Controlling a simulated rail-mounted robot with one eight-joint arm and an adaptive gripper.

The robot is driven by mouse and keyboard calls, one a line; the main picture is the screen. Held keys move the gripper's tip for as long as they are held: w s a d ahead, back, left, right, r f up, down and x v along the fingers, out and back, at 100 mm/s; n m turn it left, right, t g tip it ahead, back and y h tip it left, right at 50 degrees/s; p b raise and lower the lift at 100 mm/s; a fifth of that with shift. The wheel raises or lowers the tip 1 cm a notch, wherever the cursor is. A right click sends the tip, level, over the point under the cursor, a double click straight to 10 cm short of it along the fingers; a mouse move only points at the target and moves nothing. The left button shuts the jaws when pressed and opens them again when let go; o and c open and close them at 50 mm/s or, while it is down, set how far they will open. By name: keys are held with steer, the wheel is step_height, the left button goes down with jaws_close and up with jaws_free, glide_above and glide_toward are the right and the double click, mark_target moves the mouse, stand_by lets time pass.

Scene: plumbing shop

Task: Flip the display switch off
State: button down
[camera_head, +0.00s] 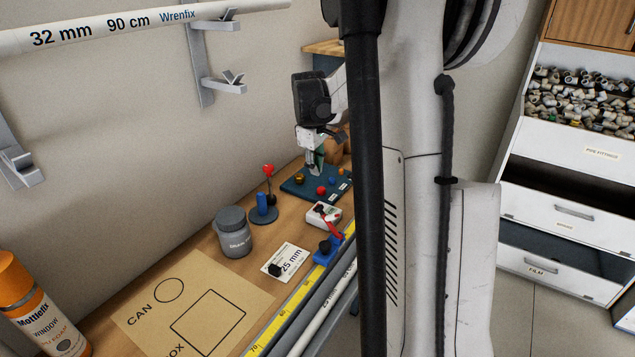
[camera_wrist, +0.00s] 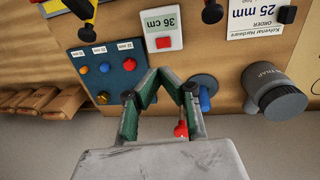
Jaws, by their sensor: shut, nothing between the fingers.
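A small white box (camera_wrist: 163,28) with a red button and a "36 cm" display lies on the bench; it also shows in the head view (camera_head: 318,213). Beside it is a dark blue board (camera_wrist: 75,58) with several coloured knobs and small labels, seen too in the head view (camera_head: 296,187). No label reading "display switch" is legible, so I cannot tell which part it is. My gripper (camera_wrist: 161,75) is shut and empty, pointing down near the board's right edge in the wrist view. In the head view my gripper (camera_head: 316,170) is over the board's back part. Contact cannot be told.
A grey can (camera_head: 234,234), a "25 mm" order sheet (camera_head: 289,262) and a yellow rule (camera_head: 280,318) are nearer. Brown bags (camera_wrist: 60,104) stand beside the board. The wall is close behind.

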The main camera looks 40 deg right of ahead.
steer(key=f, duration=0.4)
steer(key=d+f, duration=0.1)
steer(key=f, duration=0.8)
steer(key=shift+w+d, duration=0.25)
steer(key=shift+d, duration=0.05)
steer(key=shift+a, duration=0.1)
